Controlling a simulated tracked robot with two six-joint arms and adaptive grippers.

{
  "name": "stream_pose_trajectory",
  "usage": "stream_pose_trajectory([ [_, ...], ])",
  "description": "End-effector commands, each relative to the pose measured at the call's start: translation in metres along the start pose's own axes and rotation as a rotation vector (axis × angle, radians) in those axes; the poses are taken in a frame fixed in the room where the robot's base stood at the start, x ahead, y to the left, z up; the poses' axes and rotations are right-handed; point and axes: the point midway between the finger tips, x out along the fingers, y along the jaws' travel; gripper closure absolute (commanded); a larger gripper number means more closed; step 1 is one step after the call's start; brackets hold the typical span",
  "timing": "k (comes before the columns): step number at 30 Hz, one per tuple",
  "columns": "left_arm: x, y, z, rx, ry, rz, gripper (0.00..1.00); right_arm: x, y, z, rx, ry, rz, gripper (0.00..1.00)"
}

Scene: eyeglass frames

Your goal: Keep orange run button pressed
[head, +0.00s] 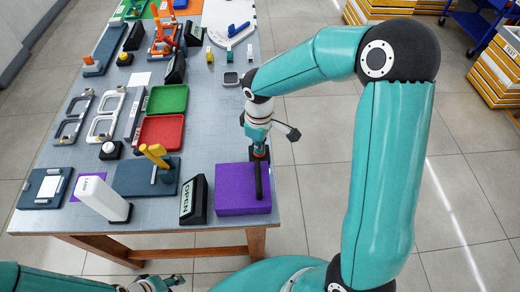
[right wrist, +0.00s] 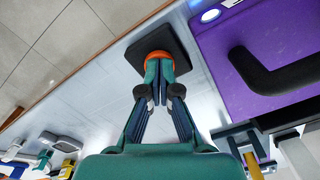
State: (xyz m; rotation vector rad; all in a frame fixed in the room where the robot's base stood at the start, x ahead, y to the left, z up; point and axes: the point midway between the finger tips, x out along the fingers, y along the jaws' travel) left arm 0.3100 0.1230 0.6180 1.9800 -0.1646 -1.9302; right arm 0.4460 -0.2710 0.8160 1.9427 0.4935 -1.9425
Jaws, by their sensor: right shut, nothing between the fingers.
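The orange run button (right wrist: 159,55) sits on a square black base (right wrist: 178,42) in the right wrist view. My right gripper (right wrist: 159,70) is shut and empty, with its fingertips over the button; they look to touch it, and how far it is pushed down is hidden. In the head view the right gripper (head: 260,148) points down near the table's right edge, behind the purple box, and mostly hides the button. My left gripper (head: 152,284) shows small at the bottom edge of the head view, away from the table top; its fingers are unclear.
A purple box (head: 232,190) with a black handle stands just in front of the button. A black OPEN sign (head: 194,200) stands left of it. Red (head: 161,131) and green (head: 167,98) trays lie further left. Floor is free to the right.

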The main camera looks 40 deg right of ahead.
Motion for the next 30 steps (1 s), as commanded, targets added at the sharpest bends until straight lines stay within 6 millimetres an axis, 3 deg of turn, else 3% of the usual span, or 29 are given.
stream_pose_trajectory([
  [11, -0.001, 0.001, 0.000, 0.000, 0.000, 0.000, 0.60, -0.001, 0.000, 0.000, 0.000, -0.001, -0.001, 1.00],
  [30, -0.028, 0.010, 0.000, 0.000, 0.000, 0.000, 0.60, -0.039, 0.000, 0.000, 0.001, 0.000, 0.000, 1.00],
])
